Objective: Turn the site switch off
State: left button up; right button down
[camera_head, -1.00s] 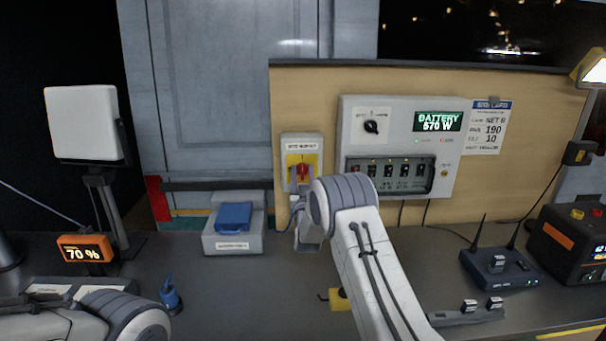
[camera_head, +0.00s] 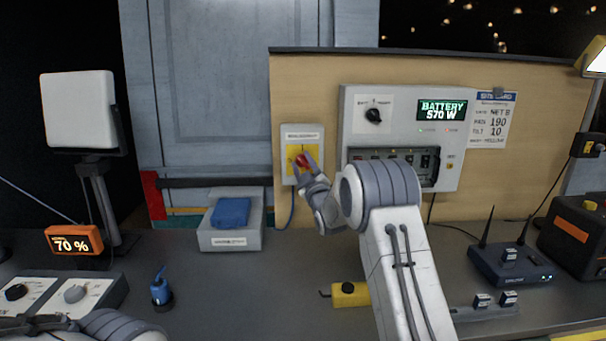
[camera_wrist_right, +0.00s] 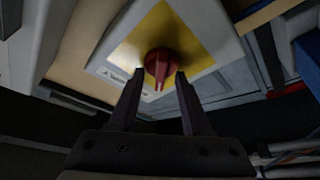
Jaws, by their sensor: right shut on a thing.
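The site switch is a grey box (camera_head: 288,135) with a yellow plate and a red rotary handle (camera_head: 301,160), mounted on the tan panel. My right gripper (camera_head: 307,167) reaches it from the lower right and is shut on the red handle. In the right wrist view the red handle (camera_wrist_right: 161,63) lies between the two dark fingertips (camera_wrist_right: 156,80), in front of the yellow plate (camera_wrist_right: 190,45). The handle's exact angle is hard to read. Part of my left arm shows at the lower left, but its gripper does not show.
A battery panel (camera_head: 352,150) reading 570 W is right of the switch. A grey box with a blue cloth (camera_head: 231,212) stands below left. A yellow tool (camera_head: 349,294), a blue bottle-like item (camera_head: 160,290) and a router (camera_head: 500,262) are on the dark counter.

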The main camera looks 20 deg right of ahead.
jog(key=n+y+b, duration=0.1)
jog(key=n, duration=0.1)
jog(key=n+g+b, duration=0.1)
jog(key=n+b, duration=0.1)
jog(key=n, duration=0.1)
jog(key=shift+f+n+y, duration=0.2)
jog(key=shift+n+y, duration=0.1)
jog(key=shift+y, duration=0.1)
jog(key=shift+n+g+b, duration=0.75)
jog(key=shift+n+g, duration=0.45)
jog(key=shift+n, duration=1.4)
jog(key=shift+c, duration=1.8)
grip_release()
jog(key=s+d+b, duration=0.1)
jog(key=s+b, duration=0.1)
jog(key=s, duration=0.8)
jog(key=shift+s, duration=0.25)
